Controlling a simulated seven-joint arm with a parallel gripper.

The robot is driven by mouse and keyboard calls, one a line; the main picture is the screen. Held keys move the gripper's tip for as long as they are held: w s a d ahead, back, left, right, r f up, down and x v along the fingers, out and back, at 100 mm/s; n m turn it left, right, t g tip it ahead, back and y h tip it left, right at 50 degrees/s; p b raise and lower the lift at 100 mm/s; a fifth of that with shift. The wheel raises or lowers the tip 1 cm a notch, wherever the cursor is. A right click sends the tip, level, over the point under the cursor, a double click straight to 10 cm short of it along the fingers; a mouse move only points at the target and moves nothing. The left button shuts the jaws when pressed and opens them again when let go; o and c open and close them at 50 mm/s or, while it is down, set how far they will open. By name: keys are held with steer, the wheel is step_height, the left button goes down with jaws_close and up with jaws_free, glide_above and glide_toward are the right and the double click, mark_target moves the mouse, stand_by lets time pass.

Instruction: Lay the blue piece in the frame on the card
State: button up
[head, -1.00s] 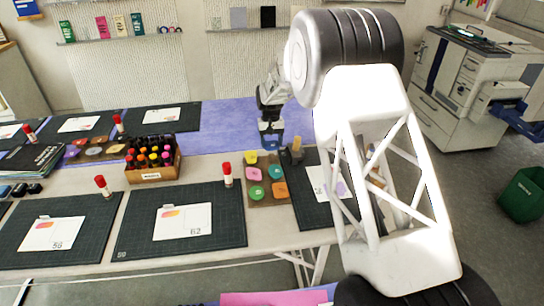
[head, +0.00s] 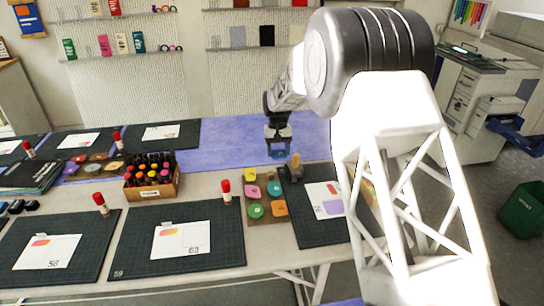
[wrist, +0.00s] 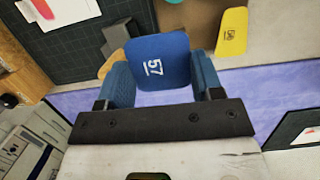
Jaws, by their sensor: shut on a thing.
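My gripper (wrist: 162,84) is shut on the blue piece (wrist: 160,62), a rounded tile marked 57. In the head view, my gripper (head: 278,139) holds the blue piece (head: 278,153) above the purple strip of the table, behind the brown tray. A white card (head: 322,197) with a purple shape and an orange shape lies on the dark mat to the right, partly hidden by my arm. A white card (wrist: 62,10) on a dark mat shows at the top left in the wrist view. The frame on the card is too small to make out.
The brown tray (head: 268,218) holds yellow, pink, teal, green and orange pieces. A glue stick (head: 226,190) and a crate of bottles (head: 152,188) stand to the left.

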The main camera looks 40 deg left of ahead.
steer(key=w+d+m, duration=0.2)
steer(key=w+d, duration=1)
steer(key=d, duration=0.4)
steer(key=w+d+m, duration=0.1)
steer(key=w+d, duration=1.2)
steer(key=d, duration=0.4)
steer(key=s+d+f+m+y, duration=0.1)
steer(key=s+d+f+m, duration=0.25)
steer(key=d+f, duration=1.7)
steer(key=s+d+f+m, duration=0.2)
steer(key=s+d+f, duration=1)
steer(key=d+f, duration=0.3)
steer(key=w+a+r+m+y, duration=0.1)
steer(key=a+r+m, duration=0.2)
steer(key=a+r, duration=1.3)
steer(key=a+r+m+y, duration=0.1)
steer(key=a+r+m, duration=0.3)
steer(key=a+r, duration=1.3)
steer(key=s+a+f, duration=0.1)
steer(key=s+a, duration=0.2)
steer(key=s+a+f+m, duration=0.1)
steer(key=s+a, duration=0.2)
steer(key=s, duration=0.1)
steer(key=s+a+f+m, duration=0.1)
steer(key=s+a, duration=0.2)
steer(key=shift+s+a+f, duration=0.1)
steer(key=shift+s+a, duration=0.1)
steer(key=shift+a, duration=0.15)
steer(key=shift+s+a+f, duration=0.15)
steer(key=shift+s+a, duration=0.05)
